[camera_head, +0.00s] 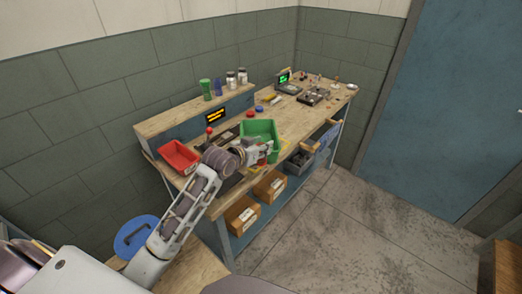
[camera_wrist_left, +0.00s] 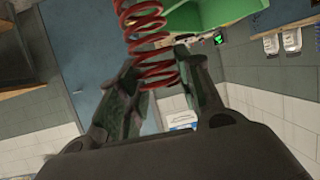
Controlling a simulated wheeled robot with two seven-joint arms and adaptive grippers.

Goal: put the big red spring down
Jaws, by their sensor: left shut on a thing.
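The big red spring (camera_wrist_left: 146,32) is a wide coil of red wire, seen in the left wrist view. Its lower end is between the two fingers of my left gripper (camera_wrist_left: 163,92), which is shut on it. In the head view my left gripper (camera_head: 268,150) is over the workbench, at the near side of the green bin. The spring is too small there to make out clearly. My right gripper is not in view.
The green bin (camera_head: 258,127) stands on the workbench (camera_head: 301,117), and also shows in the left wrist view (camera_wrist_left: 222,12). A red bin (camera_head: 179,157) stands to the left. Jars (camera_head: 231,80) line the back shelf. Cardboard boxes (camera_head: 242,214) sit below.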

